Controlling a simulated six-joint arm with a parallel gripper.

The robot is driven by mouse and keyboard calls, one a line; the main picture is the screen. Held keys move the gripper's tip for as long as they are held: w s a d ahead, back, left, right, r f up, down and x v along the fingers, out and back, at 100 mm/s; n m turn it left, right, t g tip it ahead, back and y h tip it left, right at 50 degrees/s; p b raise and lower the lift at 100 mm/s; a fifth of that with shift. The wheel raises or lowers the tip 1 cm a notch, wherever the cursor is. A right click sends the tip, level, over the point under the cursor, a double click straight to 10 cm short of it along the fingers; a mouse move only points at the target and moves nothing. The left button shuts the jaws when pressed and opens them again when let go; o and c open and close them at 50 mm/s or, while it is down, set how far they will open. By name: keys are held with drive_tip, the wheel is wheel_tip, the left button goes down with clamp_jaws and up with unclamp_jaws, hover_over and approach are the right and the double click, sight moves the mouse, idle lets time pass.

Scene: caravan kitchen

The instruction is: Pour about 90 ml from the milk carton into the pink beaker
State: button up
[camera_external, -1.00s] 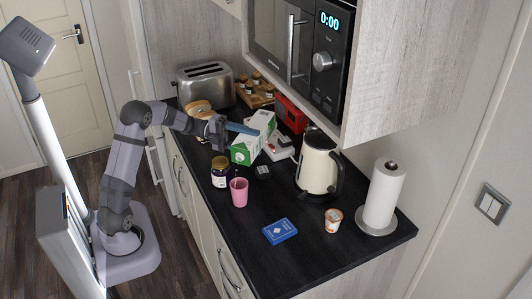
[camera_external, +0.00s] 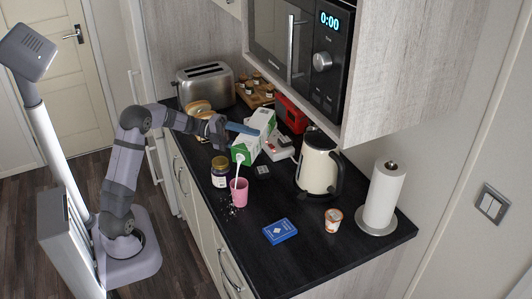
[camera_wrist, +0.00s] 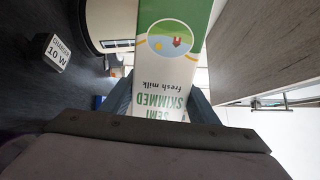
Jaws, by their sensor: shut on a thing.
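My gripper (camera_external: 238,128) is shut on the green and white milk carton (camera_external: 256,135) and holds it tilted above the counter, its spout end low and towards the beaker. In the wrist view the carton (camera_wrist: 170,45) sits between my two fingers (camera_wrist: 158,104), its lettering upside down. A thin white stream of milk (camera_external: 238,170) runs down from the carton to the pink beaker (camera_external: 240,194). The beaker stands upright on the counter. White drops (camera_external: 232,209) lie on the counter at its left. The milk level inside the beaker cannot be made out.
A dark-lidded jar (camera_external: 220,171) stands close behind the beaker, to its left. A small charger cube (camera_external: 263,170) lies right of it.

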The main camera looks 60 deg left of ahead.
drive_tip(key=shift+w+a+b, duration=0.3)
drive_tip(key=shift+w+a, duration=0.5)
drive_tip(key=shift+m+b, duration=0.3)
drive_tip(key=shift+b, duration=0.3)
idle(0.9)
drive_tip(key=shift+w+r, duration=0.1)
